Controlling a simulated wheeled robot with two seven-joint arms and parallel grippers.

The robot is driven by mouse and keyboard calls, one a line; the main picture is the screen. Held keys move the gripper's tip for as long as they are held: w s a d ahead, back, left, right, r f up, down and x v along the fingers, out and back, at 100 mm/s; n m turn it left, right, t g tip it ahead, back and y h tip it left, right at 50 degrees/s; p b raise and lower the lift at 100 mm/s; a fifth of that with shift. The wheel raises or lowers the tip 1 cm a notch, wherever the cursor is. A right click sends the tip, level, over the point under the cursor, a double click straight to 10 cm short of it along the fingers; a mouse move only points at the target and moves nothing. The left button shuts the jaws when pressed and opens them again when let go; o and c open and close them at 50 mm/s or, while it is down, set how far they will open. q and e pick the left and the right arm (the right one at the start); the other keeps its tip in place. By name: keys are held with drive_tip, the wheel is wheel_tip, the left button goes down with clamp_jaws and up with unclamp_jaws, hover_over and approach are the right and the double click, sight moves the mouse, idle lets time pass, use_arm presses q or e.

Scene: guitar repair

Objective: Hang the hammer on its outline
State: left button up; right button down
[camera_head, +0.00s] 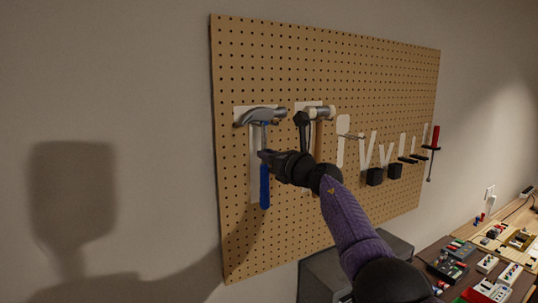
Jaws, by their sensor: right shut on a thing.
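The hammer has a grey claw head (260,116) and a blue handle (264,188). It is upright in front of the left part of the pegboard. My right gripper (265,156) is shut on its handle, a little below the head. A white hammer-shaped outline (254,180) shows behind it on the board. The hammer's head overlaps the top of the outline, and the handle is slightly right of the outline's stem. I cannot tell whether the hammer touches the board. My left gripper is not in view.
A mallet (322,113) hangs just right of the hammer, partly behind my right arm. More white outlines, black holders (375,177) and a red-handled clamp (436,137) are farther right on the pegboard (300,50). A bench with small parts (490,262) is at lower right.

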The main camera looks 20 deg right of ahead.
drive_tip(key=c, duration=0.5)
unclamp_jaws()
drive_tip(key=shift+f, duration=0.1)
drive_tip(key=shift+c, duration=0.2)
drive_tip(key=b+v, duration=0.3)
drive_tip(key=v, duration=0.7)
